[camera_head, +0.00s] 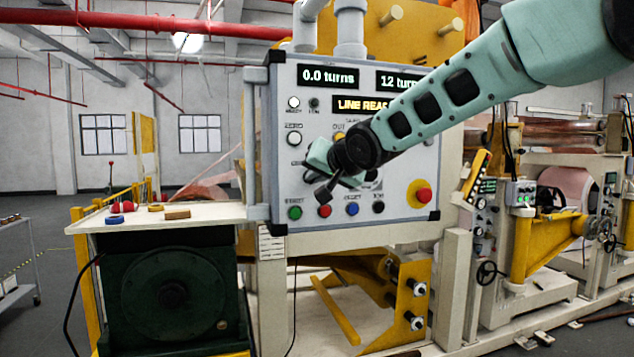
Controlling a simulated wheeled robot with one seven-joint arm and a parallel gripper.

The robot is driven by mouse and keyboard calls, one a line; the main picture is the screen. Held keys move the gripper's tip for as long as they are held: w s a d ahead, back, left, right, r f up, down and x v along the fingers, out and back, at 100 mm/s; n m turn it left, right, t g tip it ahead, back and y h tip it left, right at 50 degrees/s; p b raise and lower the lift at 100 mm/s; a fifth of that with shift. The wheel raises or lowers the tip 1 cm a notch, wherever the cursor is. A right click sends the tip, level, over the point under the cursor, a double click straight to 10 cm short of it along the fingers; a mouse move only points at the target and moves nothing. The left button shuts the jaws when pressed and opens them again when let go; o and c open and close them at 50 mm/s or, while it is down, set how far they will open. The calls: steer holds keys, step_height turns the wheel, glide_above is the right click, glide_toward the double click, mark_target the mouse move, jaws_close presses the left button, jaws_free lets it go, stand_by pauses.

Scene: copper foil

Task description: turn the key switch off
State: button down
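The grey control panel (285,150) stands upright in the middle of the view. Its displays read "0.0 turns" (328,76) and "12 tur…", with an amber "LINE REA…" display (360,104) below, partly covered by my arm. I cannot make out the key switch clearly; my wrist and gripper hide the panel's middle.
A green button (295,213), a blue button (352,209) and a black control (378,207) line the panel's bottom. A red emergency knob (424,195) is at lower right. A bench top (150,217) with small items is left. Copper-foil machinery (560,240) fills the right.

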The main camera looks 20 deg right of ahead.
steer(key=shift+a+n+h+b, duration=0.25)
steer(key=shift+n+h+b, duration=1.45)
steer(key=shift+b, duration=2.25)
steer(key=shift+a+n+h+b, duration=0.2)
steer(key=shift+n+h+b, duration=0.9)
steer(key=shift+n+b, duration=2)
steer(key=shift+m+b, duration=0.8)
steer(key=shift+b, duration=0.1)
steer(key=c, duration=1.6)
jaws_free()
steer(key=b+v, duration=0.3)
steer(key=v, duration=1.4)
steer(key=shift+s, duration=0.2)
